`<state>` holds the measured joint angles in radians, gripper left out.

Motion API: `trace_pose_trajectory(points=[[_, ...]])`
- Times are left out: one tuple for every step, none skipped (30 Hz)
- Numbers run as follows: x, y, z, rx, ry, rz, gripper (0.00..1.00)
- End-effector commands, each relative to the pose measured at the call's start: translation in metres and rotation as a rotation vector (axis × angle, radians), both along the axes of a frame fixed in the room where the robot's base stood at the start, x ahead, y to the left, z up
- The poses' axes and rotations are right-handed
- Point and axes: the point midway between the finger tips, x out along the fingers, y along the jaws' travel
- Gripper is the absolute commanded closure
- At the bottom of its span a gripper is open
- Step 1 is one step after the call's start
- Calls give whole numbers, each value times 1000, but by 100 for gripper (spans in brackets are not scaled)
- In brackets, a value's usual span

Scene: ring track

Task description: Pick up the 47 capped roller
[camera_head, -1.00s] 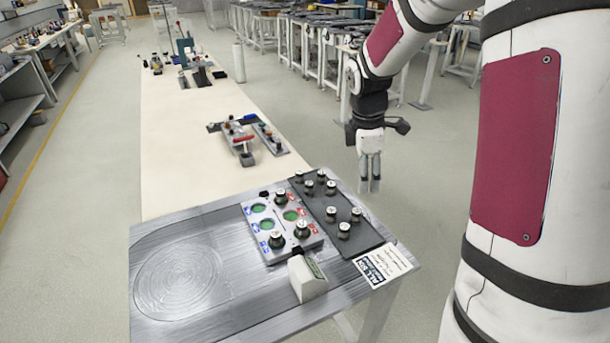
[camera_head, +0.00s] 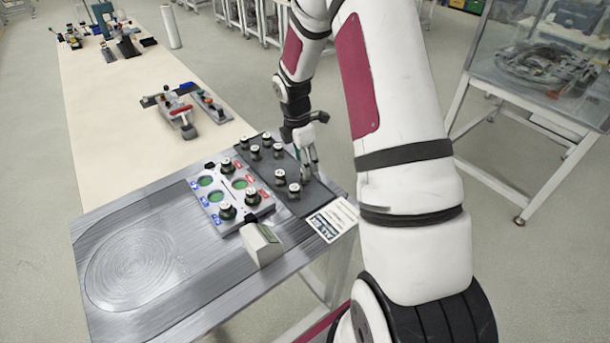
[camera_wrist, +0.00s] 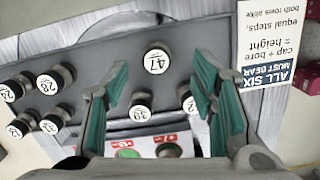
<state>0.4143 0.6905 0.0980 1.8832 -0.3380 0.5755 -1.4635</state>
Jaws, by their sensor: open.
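The 47 capped roller (camera_wrist: 156,58), a white disc marked 47 on a dark body, stands on the dark tray (camera_wrist: 100,45) in the wrist view, ahead of and between my open fingers. My gripper (camera_wrist: 160,85) has teal inner pads on both sides. It holds nothing. Roller 39 (camera_wrist: 140,106) is beside the left finger; another capped roller (camera_wrist: 189,102) is beside the right finger, its number partly hidden. In the head view, my gripper (camera_head: 308,168) is low over the right side of the dark tray, and its fingers hide the spot where the 47 roller seems to stand.
Several other capped rollers (camera_wrist: 50,80) stand on the left of the tray. A panel with green holes (camera_head: 215,200) adjoins it, holding some rollers. A white label card (camera_head: 332,218) lies at the near end. A white block (camera_head: 262,245) stands nearby; the left of the metal table is bare.

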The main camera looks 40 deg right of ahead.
Motion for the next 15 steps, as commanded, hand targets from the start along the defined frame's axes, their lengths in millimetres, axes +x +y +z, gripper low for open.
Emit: trace_pose_trajectory(points=[[0,0,-4,0,1,1,48],[0,0,-6,0,1,1,48],[0,0,-11,1,2,1,48],[1,-1,-15,2,3,2,48],[1,-1,-19,1,3,2,48],[2,-2,-25,0,3,1,48],[2,-2,-28,0,2,1,48],[2,-3,-32,0,2,1,48],[2,-4,-38,1,3,0,48],[2,-4,-41,1,2,0,48],[3,-4,-44,1,1,0,48],[3,-5,-47,0,1,0,48],[3,-5,-49,0,0,0,48],[3,-6,-50,0,0,0,48],[3,-6,-50,0,0,-1,48]])
